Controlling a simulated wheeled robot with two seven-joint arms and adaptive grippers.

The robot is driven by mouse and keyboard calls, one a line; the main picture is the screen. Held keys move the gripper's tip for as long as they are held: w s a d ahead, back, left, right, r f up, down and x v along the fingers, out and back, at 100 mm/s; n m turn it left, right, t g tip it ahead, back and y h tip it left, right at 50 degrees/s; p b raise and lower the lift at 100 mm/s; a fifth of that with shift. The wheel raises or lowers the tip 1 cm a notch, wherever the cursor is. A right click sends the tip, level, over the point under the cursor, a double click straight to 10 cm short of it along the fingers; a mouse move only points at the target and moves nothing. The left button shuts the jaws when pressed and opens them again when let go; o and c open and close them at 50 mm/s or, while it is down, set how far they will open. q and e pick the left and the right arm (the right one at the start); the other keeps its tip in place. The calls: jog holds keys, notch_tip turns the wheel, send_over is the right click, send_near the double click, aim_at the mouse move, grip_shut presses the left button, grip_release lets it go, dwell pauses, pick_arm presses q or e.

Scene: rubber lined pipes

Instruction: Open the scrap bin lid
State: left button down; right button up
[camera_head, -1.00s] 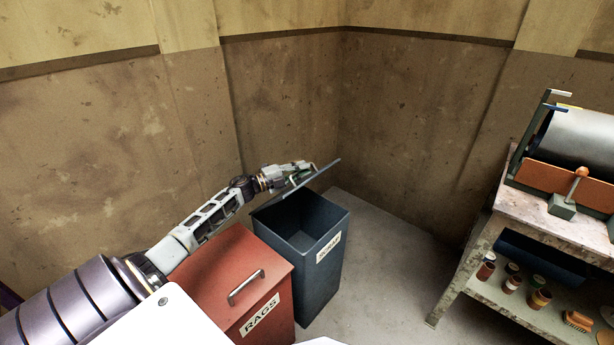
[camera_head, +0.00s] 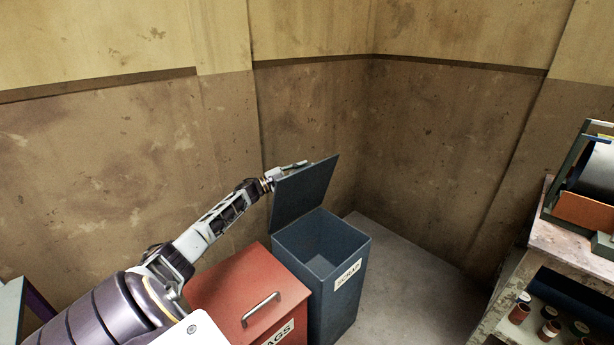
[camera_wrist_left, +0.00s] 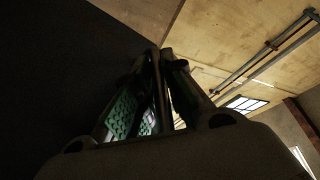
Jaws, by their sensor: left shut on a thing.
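The blue-grey scrap bin (camera_head: 318,292) stands with its mouth uncovered, and its inside looks empty. A white SCRAP label is on its front. Its lid (camera_head: 302,188) is raised steeply at the bin's left edge. My left gripper (camera_head: 290,168) is at the upper edge of the lid, partly hidden behind it. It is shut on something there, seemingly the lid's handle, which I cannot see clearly. In the left wrist view the fingers (camera_wrist_left: 158,95) are close together beside the dark lid (camera_wrist_left: 60,70). My right gripper is not in view.
The red RAGS bin (camera_head: 245,292) stands left of the scrap bin with its lid shut, under my left arm. Walls meet in a corner behind. A workbench (camera_head: 560,240) with small cans below is at the right. Floor between scrap bin and bench is clear.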

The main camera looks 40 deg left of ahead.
pick_arm(q)
jog(key=shift+w+a+n+t+y+b, duration=0.1)
jog(key=shift+a+n+t+y+b, duration=0.15)
jog(key=shift+a+n, duration=0.5)
jog(key=shift+w+a+n+t+y+b, duration=0.15)
jog(key=shift+a+n+b, duration=0.15)
jog(key=shift+a, duration=0.8)
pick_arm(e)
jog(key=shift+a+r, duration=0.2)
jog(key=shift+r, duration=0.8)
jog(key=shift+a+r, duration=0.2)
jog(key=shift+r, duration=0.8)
pick_arm(q)
jog(key=shift+s, duration=0.1)
jog(key=c, duration=1.8)
grip_release()
jog(key=shift+o, duration=0.2)
jog(key=shift+s, duration=0.1)
jog(key=v, duration=1.1)
jog(key=shift+s+a+f, duration=0.2)
jog(key=shift+s+a, duration=0.05)
jog(key=shift+s, duration=0.05)
jog(key=shift+r, duration=0.1)
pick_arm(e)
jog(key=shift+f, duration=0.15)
